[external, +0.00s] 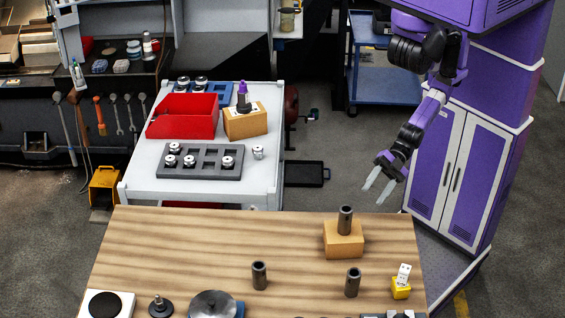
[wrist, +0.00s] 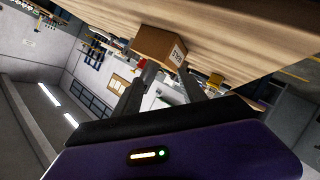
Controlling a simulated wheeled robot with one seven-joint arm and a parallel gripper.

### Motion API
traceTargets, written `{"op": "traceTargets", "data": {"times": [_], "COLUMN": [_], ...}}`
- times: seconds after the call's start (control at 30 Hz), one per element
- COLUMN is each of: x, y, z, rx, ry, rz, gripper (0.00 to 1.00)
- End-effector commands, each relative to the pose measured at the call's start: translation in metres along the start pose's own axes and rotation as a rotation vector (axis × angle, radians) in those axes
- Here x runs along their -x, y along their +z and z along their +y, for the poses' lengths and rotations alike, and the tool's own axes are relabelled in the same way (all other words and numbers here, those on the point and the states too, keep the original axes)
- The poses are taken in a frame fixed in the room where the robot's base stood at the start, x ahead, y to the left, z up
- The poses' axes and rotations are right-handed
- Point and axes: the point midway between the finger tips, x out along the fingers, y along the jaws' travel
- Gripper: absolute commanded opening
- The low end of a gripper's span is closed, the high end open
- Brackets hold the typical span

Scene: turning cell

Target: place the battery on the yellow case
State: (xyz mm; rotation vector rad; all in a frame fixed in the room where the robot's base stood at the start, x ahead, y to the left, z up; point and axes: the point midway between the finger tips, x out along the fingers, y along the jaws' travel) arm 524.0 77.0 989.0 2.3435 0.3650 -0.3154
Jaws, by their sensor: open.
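A small yellow case (external: 401,291) sits at the right end of the wooden table. A white piece with dark dots (external: 404,272) stands slightly tilted on or against it; I cannot tell whether this is the battery. No other thing is clearly a battery. My gripper (external: 376,192) is open and empty, in the air beyond the table's far right edge, well apart from the yellow case. In the wrist view its two fingers (wrist: 168,76) are spread with nothing held between them.
Dark upright cylinders (external: 259,275) stand on the wooden table (external: 180,245); one tops a cardboard box (external: 343,240), and a box (wrist: 158,44) shows in the wrist view. A white bench (external: 150,188) holds a red bin (external: 183,120). The table's left middle is clear.

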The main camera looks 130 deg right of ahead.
Motion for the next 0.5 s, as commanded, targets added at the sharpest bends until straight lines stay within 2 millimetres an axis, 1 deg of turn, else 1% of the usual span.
{"op": "traceTargets", "data": {"times": [0.03,0.1,0.2,0.33,0.4,0.5], "x": [0.016,0.034,0.056,0.073,0.078,0.080], "y": [0.010,0.017,0.025,0.029,0.030,0.030], "z": [0.009,0.024,0.041,0.056,0.060,0.062], "rx": [-0.132,-0.321,-0.538,-0.714,-0.762,-0.788], "ry": [0.026,0.069,0.123,0.170,0.184,0.190], "rz": [-0.020,-0.026,-0.024,-0.013,-0.007,-0.003], "gripper": [0.49,0.49,0.49,0.49,0.49,0.49]}}
